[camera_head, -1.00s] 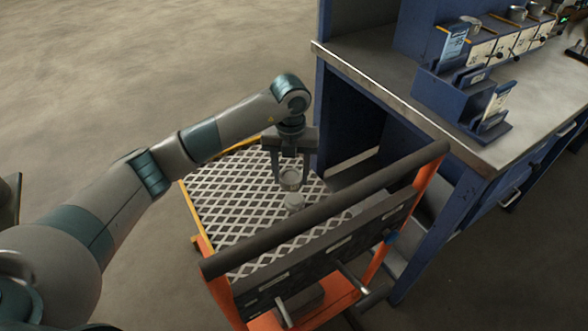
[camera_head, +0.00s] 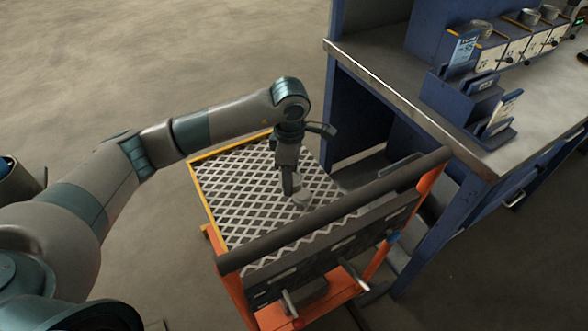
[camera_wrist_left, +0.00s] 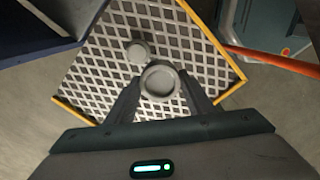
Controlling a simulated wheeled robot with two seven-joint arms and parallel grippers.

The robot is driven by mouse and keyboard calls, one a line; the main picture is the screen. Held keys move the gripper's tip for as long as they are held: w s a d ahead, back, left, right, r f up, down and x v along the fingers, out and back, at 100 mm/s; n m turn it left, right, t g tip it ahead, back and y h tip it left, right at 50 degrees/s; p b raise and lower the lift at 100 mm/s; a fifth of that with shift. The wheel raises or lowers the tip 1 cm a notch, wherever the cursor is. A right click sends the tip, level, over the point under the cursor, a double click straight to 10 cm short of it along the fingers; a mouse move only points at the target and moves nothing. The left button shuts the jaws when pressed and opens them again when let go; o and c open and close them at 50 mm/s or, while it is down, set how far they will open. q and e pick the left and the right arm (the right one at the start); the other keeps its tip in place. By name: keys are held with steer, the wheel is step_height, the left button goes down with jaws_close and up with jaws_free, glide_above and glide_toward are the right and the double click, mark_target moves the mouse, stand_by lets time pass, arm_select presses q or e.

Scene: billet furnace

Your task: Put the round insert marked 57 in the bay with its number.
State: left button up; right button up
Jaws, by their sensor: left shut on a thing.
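My left gripper (camera_head: 290,190) is over the mesh deck of the cart, pointing down. In the left wrist view its two fingers (camera_wrist_left: 162,95) are shut on a grey round insert (camera_wrist_left: 159,82) with a raised rim. In the head view the fingers hide most or all of this insert. I cannot read a number on either piece. The numbered bays (camera_head: 510,50) appear to be the white-fronted ones at the back of the bench. My right gripper is not in view.
The cart (camera_head: 225,207) has a yellow-edged mesh deck, orange posts and a dark handle bar (camera_head: 340,210) near the gripper. The blue bench (camera_head: 475,142) stands to the right, with a blue card holder (camera_head: 462,95) on its top. Open floor lies behind the cart.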

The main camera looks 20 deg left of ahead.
mark_target(280, 183)
arm_select(q)
steer(key=m, duration=0.2)
steer(key=s+m, duration=0.1)
steer(key=r+m+p, duration=0.1)
steer(key=m, duration=0.1)
steer(key=shift+s+a+m, duration=0.15)
steer(key=shift+s+m, duration=0.15)
steer(key=shift+s, duration=0.05)
steer(key=s+m, duration=0.1)
steer(key=m, duration=0.2)
steer(key=s+r+m+p, duration=0.1)
steer(key=m, duration=0.2)
steer(key=s+m+p, duration=0.1)
steer(key=m, duration=0.3)
steer(key=shift+s+a+r, duration=0.25)
steer(key=shift+a+r, duration=0.05)
steer(key=m, duration=0.1)
steer(key=s+m, duration=0.1)
steer(key=m, duration=0.1)
steer(key=m+p, duration=0.1)
steer(key=shift+s+a+r, duration=0.1)
steer(key=shift+s+r, duration=0.05)
steer(key=shift+s, duration=0.1)
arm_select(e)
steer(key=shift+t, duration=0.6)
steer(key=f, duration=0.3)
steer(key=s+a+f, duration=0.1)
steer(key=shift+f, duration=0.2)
